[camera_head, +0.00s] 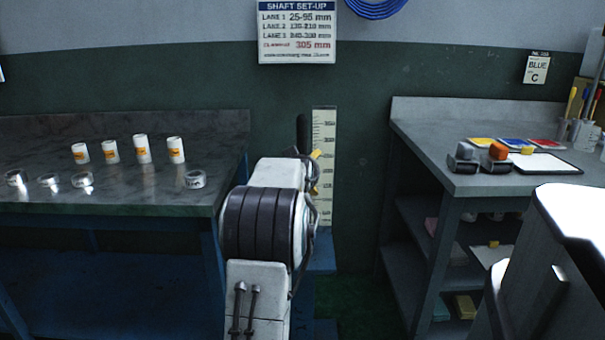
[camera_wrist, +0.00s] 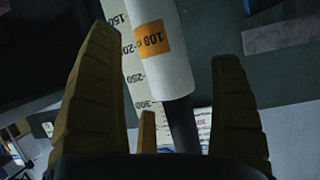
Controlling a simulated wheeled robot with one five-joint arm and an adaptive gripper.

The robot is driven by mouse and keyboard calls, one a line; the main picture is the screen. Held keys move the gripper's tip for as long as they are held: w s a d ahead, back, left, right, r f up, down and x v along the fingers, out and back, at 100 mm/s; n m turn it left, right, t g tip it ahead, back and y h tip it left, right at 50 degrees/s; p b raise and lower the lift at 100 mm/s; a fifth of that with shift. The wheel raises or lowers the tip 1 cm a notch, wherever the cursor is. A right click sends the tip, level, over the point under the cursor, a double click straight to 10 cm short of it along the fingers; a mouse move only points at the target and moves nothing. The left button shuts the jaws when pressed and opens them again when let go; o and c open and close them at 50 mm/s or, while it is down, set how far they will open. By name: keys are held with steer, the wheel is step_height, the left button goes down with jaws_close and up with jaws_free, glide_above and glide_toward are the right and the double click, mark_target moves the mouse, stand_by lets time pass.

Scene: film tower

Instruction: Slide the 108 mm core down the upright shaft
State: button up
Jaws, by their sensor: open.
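The 108 mm core (camera_wrist: 160,62) is a white tube with an orange label, seen in the wrist view. The dark shaft (camera_wrist: 184,125) comes out of its lower end in that picture, so the core appears to sit around the shaft. My gripper (camera_wrist: 164,48) is open, with one finger on each side of the core and clear gaps to it. In the head view the shaft (camera_head: 303,132) stands upright, its top visible above my arm. My gripper (camera_head: 316,172) is mostly hidden there behind my arm, and the core is hidden too.
A scale board (camera_head: 324,150) stands behind the shaft. The left bench (camera_head: 120,205) holds several white tubes with orange labels and several clear rings. The right bench (camera_head: 440,150) carries coloured pads and stamp-like blocks.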

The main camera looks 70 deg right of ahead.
steer(key=v, duration=1)
steer(key=shift+a, duration=0.4)
stand_by(0.4)
steer(key=w+a+r+n+t+y+p, duration=0.2)
steer(key=w+a+r+n+y+p, duration=0.15)
steer(key=w+a+p, duration=0.55)
steer(key=w+a+r+n+t+y+p, duration=0.15)
steer(key=w+a+r+p, duration=0.45)
steer(key=a, duration=0.6)
steer(key=w+a+r+n+y+p, duration=0.15)
steer(key=a+p, duration=0.25)
steer(key=a, duration=0.4)
steer(key=a+r+n+y+p, duration=0.2)
steer(key=a+n+y+p, duration=0.15)
steer(key=a, duration=0.45)
steer(key=s+a+r+n+g+y+p, duration=0.1)
steer(key=s+a+r+n+p, duration=0.1)
steer(key=s+a+p, duration=0.3)
steer(key=s+a+r+n+g+y+p, duration=0.2)
steer(key=s+a+p, duration=0.4)
steer(key=a, duration=0.5)
steer(key=shift+a+r+n+p, duration=0.3)
steer(key=shift+a+n+p, duration=0.1)
steer(key=shift+n, duration=0.5)
